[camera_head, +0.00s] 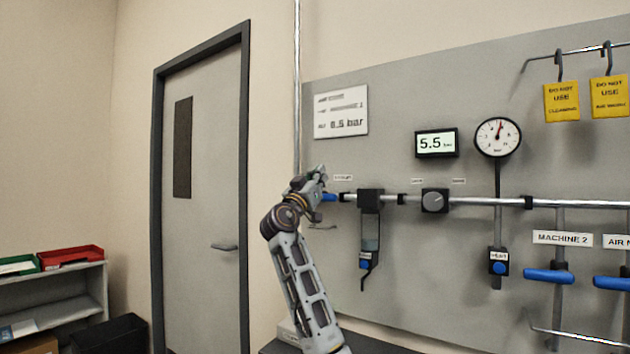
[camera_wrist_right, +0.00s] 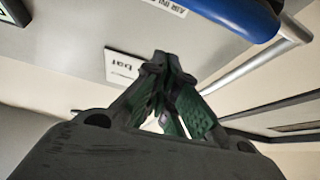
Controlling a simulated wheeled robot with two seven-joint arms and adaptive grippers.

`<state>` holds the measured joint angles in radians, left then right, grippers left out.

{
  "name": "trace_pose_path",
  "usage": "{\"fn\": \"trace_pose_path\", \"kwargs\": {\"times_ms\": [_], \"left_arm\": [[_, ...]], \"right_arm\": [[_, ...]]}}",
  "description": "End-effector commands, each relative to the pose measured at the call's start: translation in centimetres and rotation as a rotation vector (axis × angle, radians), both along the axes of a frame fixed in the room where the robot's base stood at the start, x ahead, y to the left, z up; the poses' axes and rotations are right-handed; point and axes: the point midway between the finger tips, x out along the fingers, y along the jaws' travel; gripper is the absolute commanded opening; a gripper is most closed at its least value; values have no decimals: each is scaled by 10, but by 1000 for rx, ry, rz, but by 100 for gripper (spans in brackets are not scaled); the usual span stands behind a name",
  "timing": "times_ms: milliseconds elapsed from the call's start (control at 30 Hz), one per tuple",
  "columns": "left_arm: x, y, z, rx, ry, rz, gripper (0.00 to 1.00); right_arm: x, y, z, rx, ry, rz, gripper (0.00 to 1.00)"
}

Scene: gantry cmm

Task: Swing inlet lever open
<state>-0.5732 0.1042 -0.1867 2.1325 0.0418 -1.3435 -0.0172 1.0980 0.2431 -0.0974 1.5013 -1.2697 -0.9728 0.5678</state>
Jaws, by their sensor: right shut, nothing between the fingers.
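The inlet lever is a blue handle (camera_head: 330,197) at the left end of the horizontal pipe, partly hidden by my right gripper in the head view. In the right wrist view the blue lever (camera_wrist_right: 238,14) crosses the upper right, beside the pipe. My right gripper (camera_head: 321,171) is shut and empty, just left of and a little above the lever. In the wrist view its closed fingertips (camera_wrist_right: 162,60) are apart from the lever in the picture; whether they touch it cannot be told. My left gripper is not in view.
The grey panel carries a filter bowl (camera_head: 370,232), regulator knob (camera_head: 434,201), pressure display (camera_head: 436,143) and round gauge (camera_head: 497,137). Other blue levers (camera_head: 548,276) sit at the right. A vertical pipe (camera_head: 297,90) runs beside the panel. A closed door (camera_head: 212,200) is left.

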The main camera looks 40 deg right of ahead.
Motion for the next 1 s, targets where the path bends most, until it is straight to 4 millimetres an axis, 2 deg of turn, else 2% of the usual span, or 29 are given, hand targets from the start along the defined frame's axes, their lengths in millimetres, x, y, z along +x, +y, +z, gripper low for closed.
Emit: {"fn": "trace_pose_path", "kwargs": {"times_ms": [67, 600, 800, 1000], "left_arm": [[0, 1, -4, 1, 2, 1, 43], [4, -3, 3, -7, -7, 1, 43], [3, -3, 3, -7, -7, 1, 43], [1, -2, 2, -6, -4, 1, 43]], "right_arm": [[-1, 10, -8, -1, 3, 4, 0], [-24, 64, -42, -1, 2, 4, 0], [-30, 77, -50, -1, 3, 3, 0], [-31, 81, -53, 0, 3, 2, 0]]}}
